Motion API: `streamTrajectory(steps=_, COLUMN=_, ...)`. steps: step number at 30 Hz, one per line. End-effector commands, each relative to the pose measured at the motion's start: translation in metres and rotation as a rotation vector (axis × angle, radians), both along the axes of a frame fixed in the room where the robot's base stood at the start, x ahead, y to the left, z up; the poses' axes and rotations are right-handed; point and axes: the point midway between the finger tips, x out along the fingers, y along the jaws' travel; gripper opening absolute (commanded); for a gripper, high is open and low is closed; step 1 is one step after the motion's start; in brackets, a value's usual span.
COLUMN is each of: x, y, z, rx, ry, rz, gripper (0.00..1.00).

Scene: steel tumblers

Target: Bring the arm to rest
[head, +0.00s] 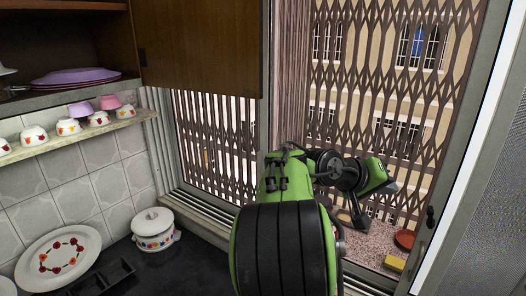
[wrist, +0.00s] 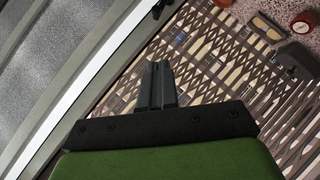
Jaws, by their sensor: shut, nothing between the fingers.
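My gripper (wrist: 158,68) shows in the wrist view as two dark fingers lying side by side, shut and empty. Behind the fingers is the lattice grille of the window, with the window frame to the left. In the head view my green and black arm stretches forward and right in front of the window, its end bent to the right. The fingers are hard to make out there. The arm hides part of the sill and the window. No steel tumbler is clearly visible.
A white lidded pot (head: 155,231) and a black tray (head: 103,279) are on the dark counter. A plate (head: 58,257) leans on the tiles. A shelf (head: 75,133) holds several bowls.

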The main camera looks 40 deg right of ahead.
Motion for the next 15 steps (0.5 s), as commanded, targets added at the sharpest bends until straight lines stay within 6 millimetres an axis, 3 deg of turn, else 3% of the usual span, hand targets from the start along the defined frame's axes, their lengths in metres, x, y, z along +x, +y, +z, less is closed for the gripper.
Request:
streamTrajectory(steps=6, x=0.001, y=0.000, z=-0.001, rx=0.004, ry=-0.003, rz=0.004, gripper=0.00)
streamTrajectory(steps=9, x=0.016, y=0.013, z=-0.021, rx=0.070, ry=-0.076, rz=0.073, gripper=0.00)
streamTrajectory(steps=11, x=0.037, y=0.036, z=-0.044, rx=0.160, ry=-0.164, rz=0.168, gripper=0.00)
streamTrajectory(steps=14, x=0.079, y=0.103, z=-0.082, rx=0.354, ry=-0.320, rz=0.377, gripper=0.00)
streamTrajectory(steps=15, x=0.091, y=0.135, z=-0.093, rx=0.431, ry=-0.363, rz=0.459, gripper=0.00)
